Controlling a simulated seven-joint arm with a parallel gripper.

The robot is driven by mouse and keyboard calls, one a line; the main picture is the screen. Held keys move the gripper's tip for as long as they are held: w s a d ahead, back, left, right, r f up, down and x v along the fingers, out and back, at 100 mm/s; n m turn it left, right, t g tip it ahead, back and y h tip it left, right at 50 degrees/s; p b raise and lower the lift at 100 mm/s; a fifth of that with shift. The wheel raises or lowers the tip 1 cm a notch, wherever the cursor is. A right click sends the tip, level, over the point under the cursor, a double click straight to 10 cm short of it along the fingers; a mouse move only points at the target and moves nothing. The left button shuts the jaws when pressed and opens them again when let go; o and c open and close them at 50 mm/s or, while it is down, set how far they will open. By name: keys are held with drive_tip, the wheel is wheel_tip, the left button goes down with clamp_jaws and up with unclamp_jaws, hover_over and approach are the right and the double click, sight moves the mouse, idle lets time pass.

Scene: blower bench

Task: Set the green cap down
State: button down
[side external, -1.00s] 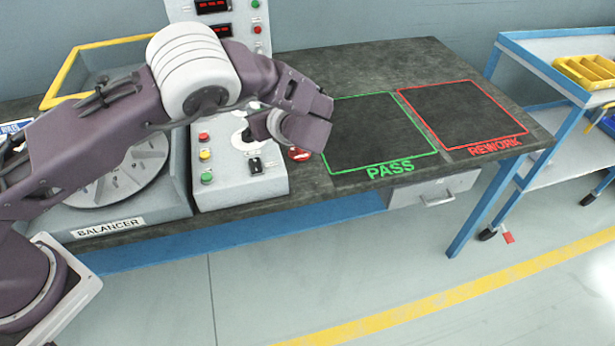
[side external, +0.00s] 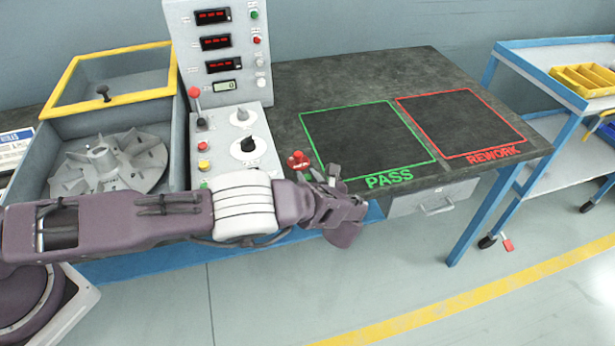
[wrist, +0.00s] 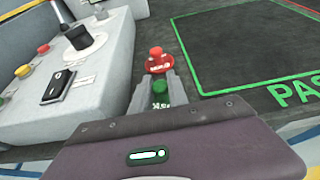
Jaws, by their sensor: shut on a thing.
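The green cap (wrist: 160,86) is between the two grey fingers of my gripper (wrist: 161,94) in the wrist view. My gripper is shut on it. In the side view my gripper (side external: 328,178) is at the bench's front edge, near the near-left corner of the PASS square. A red object (wrist: 157,61) with pale markings lies just beyond the fingertips. It also shows on the bench in the side view (side external: 298,160). I cannot tell whether the cap touches anything below.
The green-outlined PASS square (side external: 365,135) and red-outlined REWORK square (side external: 460,120) are empty. A grey control box (side external: 235,135) with knobs and buttons stands left of the red object. The balancer (side external: 110,165) holds a finned wheel under a raised yellow-framed lid (side external: 110,75).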

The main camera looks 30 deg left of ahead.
drive_tip(key=c, duration=1.3)
unclamp_jaws()
drive_tip(key=shift+f, duration=0.1)
drive_tip(key=shift+d+r, duration=0.1)
drive_tip(key=shift+r, duration=0.15)
drive_tip(key=v, duration=1.1)
drive_tip(key=shift+s+d+r, duration=0.15)
drive_tip(key=shift+s+d, duration=0.1)
